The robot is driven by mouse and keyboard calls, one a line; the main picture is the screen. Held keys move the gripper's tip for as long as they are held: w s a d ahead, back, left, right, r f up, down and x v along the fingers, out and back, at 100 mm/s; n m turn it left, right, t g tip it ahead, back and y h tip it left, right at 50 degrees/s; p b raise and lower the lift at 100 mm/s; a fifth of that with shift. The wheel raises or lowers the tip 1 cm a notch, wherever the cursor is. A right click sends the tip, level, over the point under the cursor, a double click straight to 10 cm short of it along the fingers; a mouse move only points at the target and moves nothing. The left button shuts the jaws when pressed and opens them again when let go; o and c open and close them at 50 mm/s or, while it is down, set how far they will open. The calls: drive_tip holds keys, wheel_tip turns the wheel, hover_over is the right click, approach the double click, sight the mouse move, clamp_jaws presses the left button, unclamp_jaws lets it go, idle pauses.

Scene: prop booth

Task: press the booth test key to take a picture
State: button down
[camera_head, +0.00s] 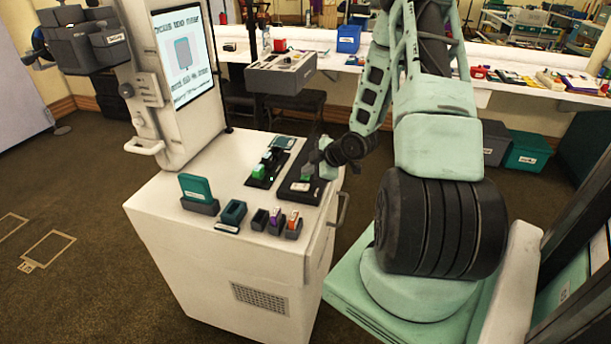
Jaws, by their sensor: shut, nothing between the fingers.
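The white booth (225,262) stands left of centre with a lit screen (184,55) on its upright panel. On its top lies a dark key panel (290,191) near the right edge. A small green piece (306,178) and a pale label or key (300,187) show on that panel; I cannot tell which is the test key. My gripper (311,168) is shut and empty, at the far end of this panel. It partly hides the panel there, and I cannot tell whether it touches a key.
A second dark tray (262,182) with green pieces lies left of the panel. A grey control box (281,72) is behind. A handle (342,209) juts from the right side.

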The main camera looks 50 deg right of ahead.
sight(309, 177)
drive_tip(key=shift+r+p, duration=0.55)
drive_tip(key=shift+r, duration=0.2)
wheel_tip(309, 177, up, 5)
drive_tip(key=p, duration=0.4)
idle(0.8)
